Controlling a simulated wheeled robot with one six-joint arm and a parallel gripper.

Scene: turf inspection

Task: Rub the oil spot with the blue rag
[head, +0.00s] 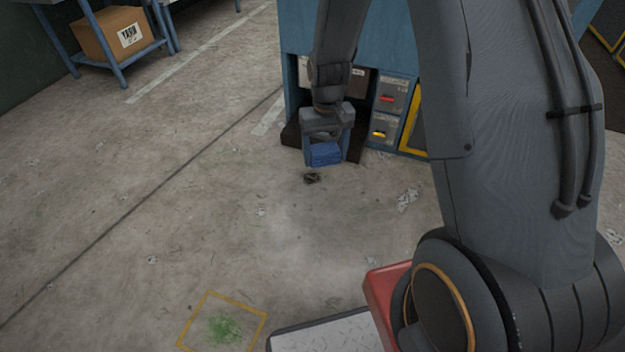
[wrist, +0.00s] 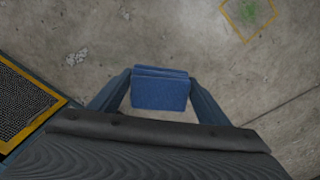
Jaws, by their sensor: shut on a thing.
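My gripper (head: 325,150) is shut on the blue rag (head: 325,154), a folded block between its two fingers. In the wrist view the rag (wrist: 160,92) sits between the fingertips (wrist: 160,96). The gripper points down in front of the blue cabinet, and the rag looks to be held above the floor. A small dark spot (head: 311,178), which looks like the oil spot, lies on the concrete just in front of and below the rag in the head view. I cannot make out this spot in the wrist view.
A green stain (head: 225,328) lies inside a yellow floor outline (head: 193,318), nearer to me. A cardboard box (head: 105,35) is on a blue rack at the far left. The left floor is clear.

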